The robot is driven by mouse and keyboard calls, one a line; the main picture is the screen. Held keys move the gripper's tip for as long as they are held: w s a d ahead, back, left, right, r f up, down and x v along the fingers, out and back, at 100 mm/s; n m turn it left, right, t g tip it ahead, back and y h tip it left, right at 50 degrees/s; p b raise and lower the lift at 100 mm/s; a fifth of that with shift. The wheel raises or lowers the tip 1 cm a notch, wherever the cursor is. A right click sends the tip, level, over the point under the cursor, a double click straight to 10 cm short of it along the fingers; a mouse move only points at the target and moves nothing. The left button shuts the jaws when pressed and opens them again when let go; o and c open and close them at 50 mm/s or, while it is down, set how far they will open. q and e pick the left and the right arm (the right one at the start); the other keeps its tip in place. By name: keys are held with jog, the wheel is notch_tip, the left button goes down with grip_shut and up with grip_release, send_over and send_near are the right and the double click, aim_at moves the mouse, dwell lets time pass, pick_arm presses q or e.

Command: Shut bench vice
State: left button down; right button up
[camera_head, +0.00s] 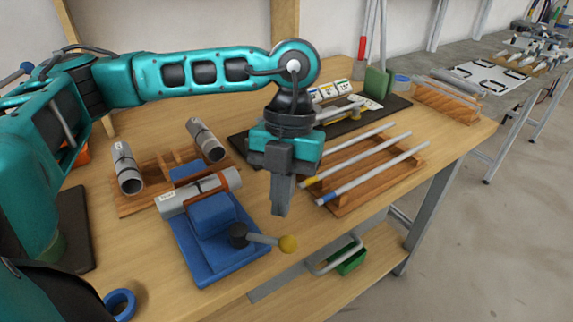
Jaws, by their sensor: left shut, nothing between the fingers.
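The blue bench vice (213,222) stands on the wooden bench, left of centre in the head view. A grey tube (190,197) with a brown band lies across the top of the vice. I cannot tell whether the tube is clamped. My right gripper does not show.
A wooden rack (150,203) with grey tubes stands behind the vice. Another rack (350,203) with several thin rods stands to the right. A blue ring (119,302) lies at the front left. A green box (348,262) sits on the lower shelf.

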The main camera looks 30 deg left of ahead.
aim_at(273, 240)
pick_arm(q)
jog(key=shift+s+d+f, duration=0.1)
jog(key=shift+s+d, duration=0.05)
jog(key=shift+s, duration=0.5)
jog(key=shift+s+d+f, duration=0.1)
jog(key=shift+s+d, duration=0.05)
jog(key=shift+s, duration=0.45)
jog(key=shift+s+d+b, duration=0.4)
jog(key=shift+s+d, duration=0.05)
jog(key=shift+s, duration=0.2)
jog(key=shift+s+d+f+b, duration=0.1)
jog(key=shift+s+d+b, duration=0.1)
jog(key=shift+s, duration=0.15)
jog(key=shift+s+d+b, duration=0.1)
jog(key=shift+s+b, duration=0.1)
jog(key=shift+s, duration=0.1)
jog(key=shift+s+f, duration=0.1)
jog(key=shift+s, duration=0.4)
dwell(1.8)
jog(key=shift+w, duration=0.1)
